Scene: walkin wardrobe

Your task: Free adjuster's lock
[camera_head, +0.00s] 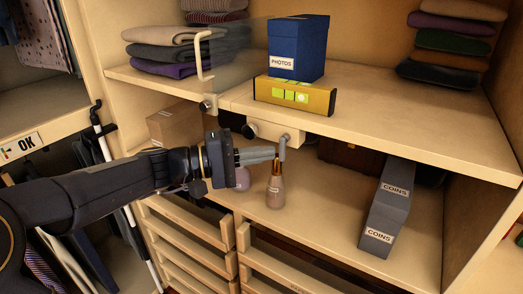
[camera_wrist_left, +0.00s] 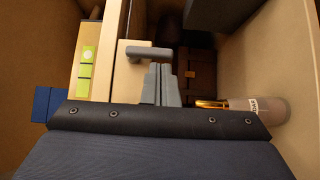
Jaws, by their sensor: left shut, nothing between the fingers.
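The adjuster is a cream block (camera_head: 262,131) under the front edge of the shelf, with a dark round knob at its left end. A grey lever (camera_head: 283,146) hangs down at its right end. In the left wrist view the block (camera_wrist_left: 128,80) shows with the grey lever (camera_wrist_left: 150,53) sticking out across it. My left gripper (camera_head: 274,153) is shut and empty, its fingertips beside the lever's lower part; I cannot tell whether they touch. In the left wrist view the fingers (camera_wrist_left: 161,80) point at the lever. My right gripper is not in view.
A glass bottle (camera_head: 276,188) and a pinkish round object (camera_head: 242,178) stand below the gripper. The yellow box (camera_head: 295,96) with green squares carries a blue PHOTOS box (camera_head: 298,48) above. A clear panel with a handle (camera_head: 203,62) stands left.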

